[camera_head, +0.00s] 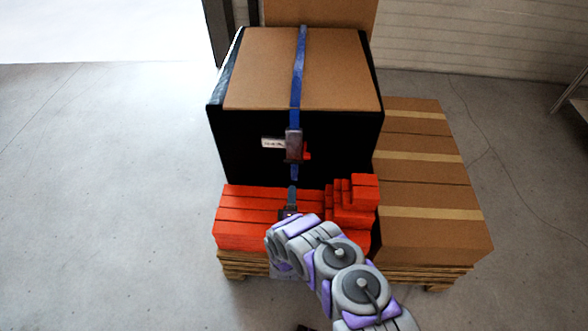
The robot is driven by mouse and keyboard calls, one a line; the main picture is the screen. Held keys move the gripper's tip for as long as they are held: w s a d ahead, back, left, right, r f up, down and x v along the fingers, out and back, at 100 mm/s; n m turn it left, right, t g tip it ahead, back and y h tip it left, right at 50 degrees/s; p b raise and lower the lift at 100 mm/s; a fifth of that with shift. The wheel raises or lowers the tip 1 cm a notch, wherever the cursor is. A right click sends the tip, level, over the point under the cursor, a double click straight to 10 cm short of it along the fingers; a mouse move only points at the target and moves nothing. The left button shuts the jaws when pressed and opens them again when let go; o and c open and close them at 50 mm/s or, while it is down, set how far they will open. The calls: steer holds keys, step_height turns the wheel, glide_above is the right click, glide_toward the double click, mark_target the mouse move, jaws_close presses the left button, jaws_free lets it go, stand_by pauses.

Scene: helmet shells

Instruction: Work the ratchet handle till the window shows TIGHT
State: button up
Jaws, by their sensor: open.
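A blue strap (299,65) runs over the top of a cardboard-topped black load and down its front. A dark ratchet (294,145) sits on the strap at the upper front face, with a small red part (307,155) at its lower right. A small white label (273,143) with dark marks is just left of the ratchet; its text is too small to read. I cannot make out a separate window. My gripper (291,207) is open below the ratchet, apart from it, in front of the red blocks. My wrist hides part of those blocks.
Brown boxes (430,190) stand at the right on a wooden pallet (437,278). Bare concrete floor (110,190) is free at the left.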

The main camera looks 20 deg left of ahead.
steer(key=b+x, duration=0.3)
steer(key=x, duration=0.9)
steer(key=shift+c, duration=0.2)
jaws_close()
